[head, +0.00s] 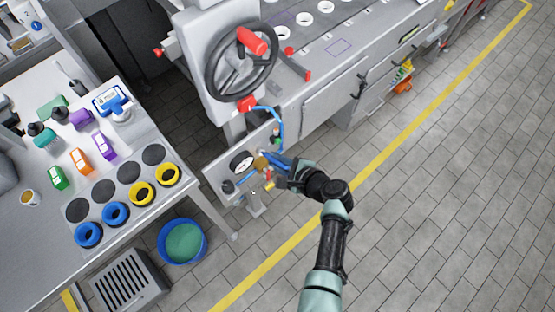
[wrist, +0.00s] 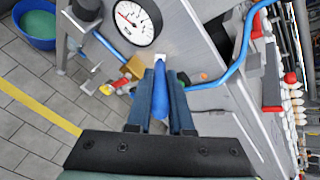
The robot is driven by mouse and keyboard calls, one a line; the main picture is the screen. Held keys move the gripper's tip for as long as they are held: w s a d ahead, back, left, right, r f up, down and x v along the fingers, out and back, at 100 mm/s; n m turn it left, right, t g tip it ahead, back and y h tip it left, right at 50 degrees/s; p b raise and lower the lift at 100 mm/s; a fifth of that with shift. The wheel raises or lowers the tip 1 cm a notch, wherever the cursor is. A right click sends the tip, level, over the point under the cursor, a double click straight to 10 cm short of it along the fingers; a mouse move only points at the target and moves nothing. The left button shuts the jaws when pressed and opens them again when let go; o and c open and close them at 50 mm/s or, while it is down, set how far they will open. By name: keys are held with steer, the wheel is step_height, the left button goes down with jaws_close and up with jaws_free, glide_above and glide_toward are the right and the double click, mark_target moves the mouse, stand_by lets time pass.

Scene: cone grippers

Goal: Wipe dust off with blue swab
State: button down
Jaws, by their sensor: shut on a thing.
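My gripper (wrist: 160,105) is shut on the blue swab (wrist: 159,90), whose blue handle lies between the two fingers in the wrist view. The swab's white tip (wrist: 160,58) points away from me at the grey machine panel, just below the round gauge (wrist: 137,22). I cannot tell whether the tip touches the panel. In the head view my gripper (head: 278,165) is at the panel, right of the gauge (head: 241,162). No dust can be made out.
A brass fitting (wrist: 133,68) and a red-and-yellow valve (wrist: 108,88) sit close left of the swab. A blue hose (wrist: 240,62) curves to its right. A blue bin (head: 183,241) and the table of coloured rings (head: 115,214) stand left. The tiled floor (head: 440,200) is clear.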

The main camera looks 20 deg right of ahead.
steer(key=shift+r+p, duration=1.4)
steer(key=shift+r, duration=0.2)
step_height(320, 180, down, 6)
steer(key=b, duration=0.5)
steer(key=shift+b, duration=0.4)
steer(key=s+d+p, duration=0.1)
steer(key=s+d, duration=0.1)
steer(key=s, duration=0.3)
steer(key=shift+s, duration=0.35)
steer(key=shift+s+d+p, duration=0.2)
steer(key=shift+s+d, duration=0.05)
steer(key=shift+s, duration=0.45)
steer(key=shift+s+d+p, duration=0.2)
steer(key=shift+s+d, duration=0.05)
steer(key=shift+s, duration=0.45)
steer(key=shift+f, duration=0.1)
